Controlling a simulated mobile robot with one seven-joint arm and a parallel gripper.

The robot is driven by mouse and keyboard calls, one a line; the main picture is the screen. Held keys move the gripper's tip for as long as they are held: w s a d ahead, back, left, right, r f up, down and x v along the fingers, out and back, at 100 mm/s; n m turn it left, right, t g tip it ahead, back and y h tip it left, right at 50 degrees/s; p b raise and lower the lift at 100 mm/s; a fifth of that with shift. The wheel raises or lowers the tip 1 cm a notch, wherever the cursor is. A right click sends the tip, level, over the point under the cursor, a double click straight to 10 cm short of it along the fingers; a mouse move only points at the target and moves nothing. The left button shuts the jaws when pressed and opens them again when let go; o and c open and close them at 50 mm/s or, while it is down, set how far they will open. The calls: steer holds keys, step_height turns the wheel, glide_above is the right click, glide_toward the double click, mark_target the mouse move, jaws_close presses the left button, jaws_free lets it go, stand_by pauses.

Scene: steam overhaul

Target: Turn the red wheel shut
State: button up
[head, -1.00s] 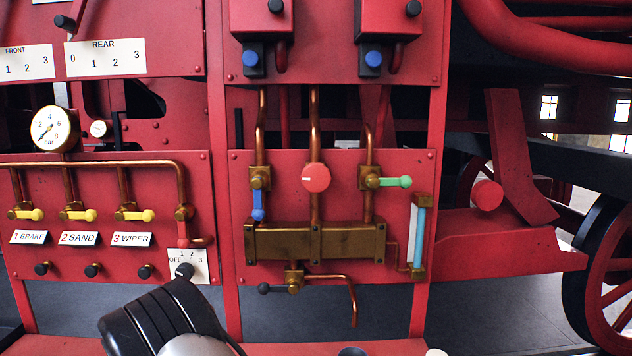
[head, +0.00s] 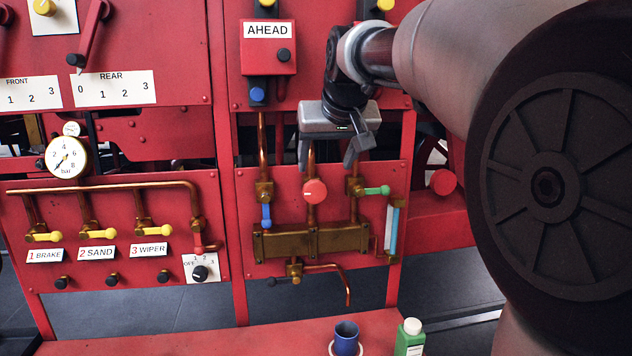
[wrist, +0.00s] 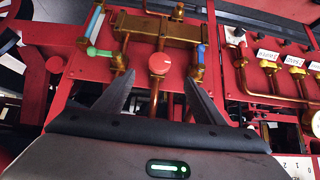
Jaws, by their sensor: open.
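The red wheel (head: 315,191) is a round red disc with a small white mark at its left side. It sits on the middle copper pipe of the red panel, above the brass manifold (head: 310,240). In the wrist view the wheel (wrist: 159,64) shows between and beyond the fingertips. My gripper (head: 327,166) is open and empty, fingers pointing down, above the wheel in the head view. In the wrist view my gripper (wrist: 160,80) has its two fingers spread either side of the wheel. They look apart from it.
A blue lever (head: 266,216) hangs left of the wheel and a green lever (head: 377,190) sticks out to its right. A glass gauge (head: 391,228) stands at the panel's right. A blue mug (head: 346,338) and a green bottle (head: 410,337) stand on the red ledge below.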

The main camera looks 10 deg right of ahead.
mark_target(316, 187)
steer(key=x, duration=1.1)
steer(key=w+r+p+x, duration=0.1)
steer(key=x, duration=0.4)
steer(key=shift+w+f, duration=0.15)
steer(key=shift+w, duration=0.1)
steer(key=c, duration=1)
